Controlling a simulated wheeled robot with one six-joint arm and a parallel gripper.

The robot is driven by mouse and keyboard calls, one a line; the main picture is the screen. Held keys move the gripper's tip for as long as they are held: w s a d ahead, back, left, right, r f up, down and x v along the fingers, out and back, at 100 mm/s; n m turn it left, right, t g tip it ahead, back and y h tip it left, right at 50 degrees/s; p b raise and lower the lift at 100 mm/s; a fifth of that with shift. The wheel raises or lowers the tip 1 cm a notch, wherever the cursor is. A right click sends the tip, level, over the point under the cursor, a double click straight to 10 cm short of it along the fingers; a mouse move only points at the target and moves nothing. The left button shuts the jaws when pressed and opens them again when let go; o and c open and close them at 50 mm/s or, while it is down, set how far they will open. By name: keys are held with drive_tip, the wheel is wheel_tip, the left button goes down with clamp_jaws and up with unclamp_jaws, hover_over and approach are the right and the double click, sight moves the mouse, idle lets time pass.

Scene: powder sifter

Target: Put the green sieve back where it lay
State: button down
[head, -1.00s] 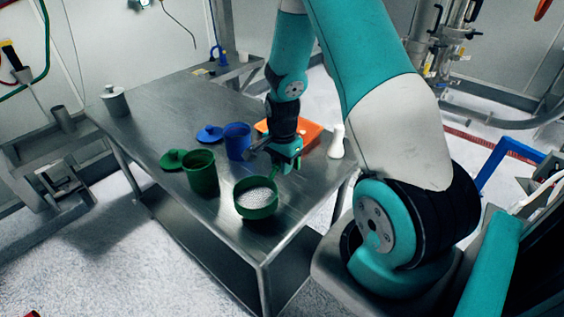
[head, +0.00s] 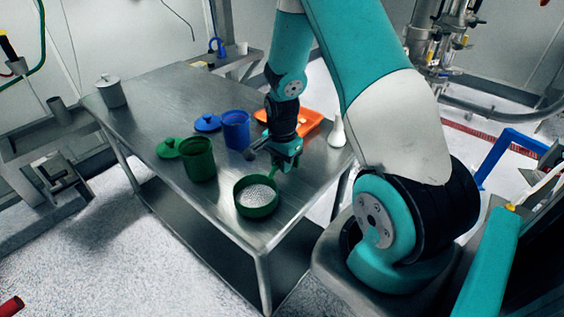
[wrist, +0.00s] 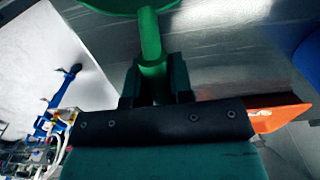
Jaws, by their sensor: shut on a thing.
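The green sieve (head: 257,207) is a round green pan with a pale mesh, held level by the table's front corner. I cannot tell whether it touches the tabletop. My gripper (head: 284,165) is behind it and shut on its handle. In the wrist view my gripper (wrist: 158,85) has its fingers on both sides of the green handle (wrist: 150,35), and only the rim of the pan shows at the top. An orange tray (head: 316,118) lies behind my gripper, partly hidden by the arm.
On the steel table (head: 165,90) stand a green cup (head: 198,162) with a green lid (head: 169,148) beside it, a blue cup (head: 236,132) with a blue lid (head: 207,123), a white bottle (head: 337,132) and a grey lidded pot (head: 111,92). The table's left part is mostly clear.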

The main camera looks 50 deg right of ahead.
drive_tip(key=shift+f+b, duration=0.35)
drive_tip(key=shift+f, duration=0.15)
drive_tip(key=c, duration=0.9)
unclamp_jaws()
wheel_tip(320, 180, up, 17)
drive_tip(key=shift+r+b, duration=0.2)
drive_tip(key=shift+b, duration=0.6)
